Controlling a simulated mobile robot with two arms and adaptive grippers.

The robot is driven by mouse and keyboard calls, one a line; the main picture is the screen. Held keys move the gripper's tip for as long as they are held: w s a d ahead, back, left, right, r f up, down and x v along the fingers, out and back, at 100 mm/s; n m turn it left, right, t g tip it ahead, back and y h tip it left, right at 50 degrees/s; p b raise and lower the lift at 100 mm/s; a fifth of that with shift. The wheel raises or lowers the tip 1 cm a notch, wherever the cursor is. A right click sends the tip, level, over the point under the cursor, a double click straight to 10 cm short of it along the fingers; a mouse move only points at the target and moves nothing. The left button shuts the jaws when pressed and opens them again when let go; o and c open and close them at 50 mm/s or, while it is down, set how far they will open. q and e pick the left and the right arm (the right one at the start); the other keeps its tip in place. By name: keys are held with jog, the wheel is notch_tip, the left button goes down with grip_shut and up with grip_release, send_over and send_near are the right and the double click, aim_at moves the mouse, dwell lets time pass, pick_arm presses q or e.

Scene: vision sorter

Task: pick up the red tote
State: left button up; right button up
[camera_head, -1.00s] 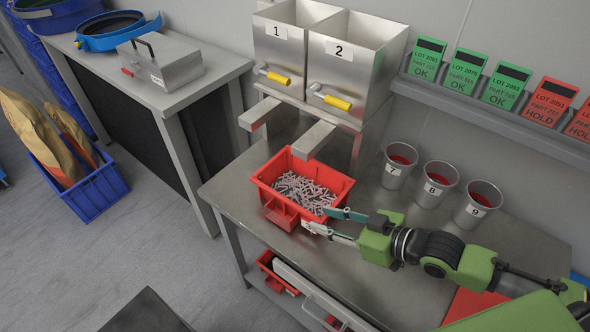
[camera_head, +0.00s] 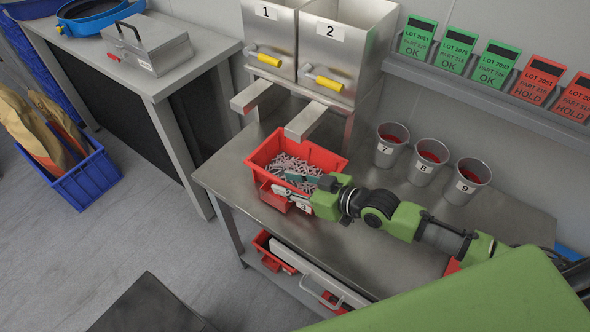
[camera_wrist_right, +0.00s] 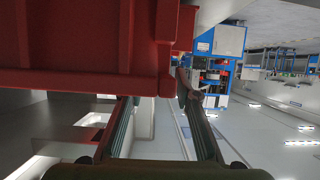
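The red tote (camera_head: 328,157) sits on the steel table, filled with small grey metal parts (camera_head: 292,168). A small label plate shows at its front. My right gripper (camera_head: 291,184) is at the tote's front side, its fingers apart. My left gripper is out of view.
Two steel hoppers (camera_head: 345,45) with yellow handles stand behind the tote, their chutes (camera_head: 305,122) reaching out near it. Cups 7 (camera_head: 390,150), 8 and 9 stand to the right, under a shelf of lot cards (camera_head: 453,48). The table's left front corner (camera_head: 215,180) is bare.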

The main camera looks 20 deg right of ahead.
aim_at(281, 181)
jog(key=x, duration=0.3)
jog(key=shift+w+a, duration=0.1)
jog(key=shift+w, duration=0.2)
jog(key=shift+f, duration=0.1)
jog(key=shift+s, duration=0.15)
grip_shut()
jog(key=shift+r, duration=1)
jog(key=shift+s+d+r+b, duration=0.2)
jog(key=shift+d+r+b, duration=0.15)
jog(key=shift+r, duration=0.35)
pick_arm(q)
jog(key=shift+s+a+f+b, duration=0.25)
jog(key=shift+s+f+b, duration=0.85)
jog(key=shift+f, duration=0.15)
pick_arm(e)
jog(key=s+d, duration=1)
jog(key=s, duration=0.3)
jog(key=shift+s+d+r, duration=0.2)
jog(key=shift+s, duration=0.1)
